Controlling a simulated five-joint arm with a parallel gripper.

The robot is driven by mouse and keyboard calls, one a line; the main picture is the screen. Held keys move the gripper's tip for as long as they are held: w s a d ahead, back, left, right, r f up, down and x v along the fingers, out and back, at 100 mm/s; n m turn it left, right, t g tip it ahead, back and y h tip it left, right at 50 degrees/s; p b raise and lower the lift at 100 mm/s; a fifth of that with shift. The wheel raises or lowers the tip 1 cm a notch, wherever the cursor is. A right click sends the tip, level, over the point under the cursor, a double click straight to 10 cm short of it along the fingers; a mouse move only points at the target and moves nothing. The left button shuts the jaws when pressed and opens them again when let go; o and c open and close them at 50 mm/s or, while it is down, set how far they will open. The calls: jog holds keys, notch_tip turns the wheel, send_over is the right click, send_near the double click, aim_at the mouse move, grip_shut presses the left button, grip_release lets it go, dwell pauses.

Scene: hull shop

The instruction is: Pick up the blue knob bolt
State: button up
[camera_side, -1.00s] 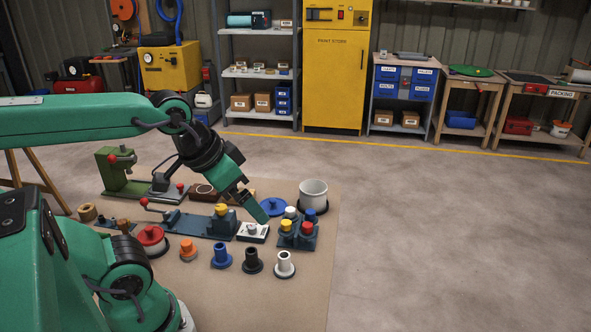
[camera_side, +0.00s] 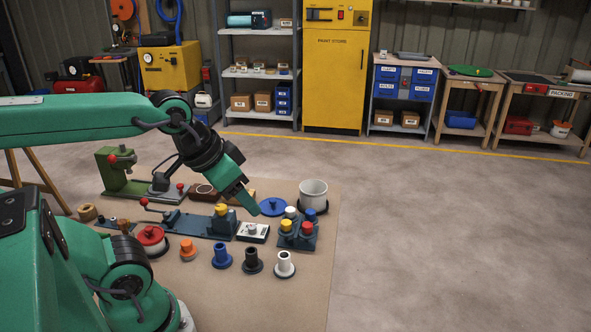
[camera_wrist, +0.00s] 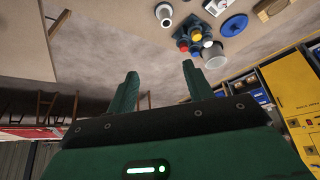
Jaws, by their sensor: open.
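Two blue pieces could be the blue knob bolt. In the side view, a blue knob (camera_side: 311,214) sits at the back right of a dark blue block, beside white, yellow and red knobs. A blue flanged post (camera_side: 222,256) stands upright on the mat at the front. In the wrist view, the blue knob (camera_wrist: 195,50) lies above and right of the fingers. My gripper (camera_side: 256,209) hangs above the mat, left of the block and apart from the knobs. The wrist view shows its fingers (camera_wrist: 160,72) spread and empty.
Orange, black and white posts flank the blue post. A white pot (camera_side: 313,194) stands behind the block, with a flat blue disc (camera_side: 272,206) to its left. A lever fixture (camera_side: 203,225) lies left of my gripper. The floor right of the mat is clear.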

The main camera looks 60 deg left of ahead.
jog(key=n+g, duration=0.6)
jog(key=n, duration=1.2)
send_over(311, 212)
notch_tip(311, 212, down, 11)
jog(key=shift+d+f, duration=0.1)
jog(key=shift+f, duration=0.1)
jog(key=shift+w+f, duration=0.1)
jog(key=shift+f, duration=0.1)
jog(key=shift+f, duration=0.15)
jog(key=shift+f, duration=1.15)
jog(key=shift+f, duration=0.15)
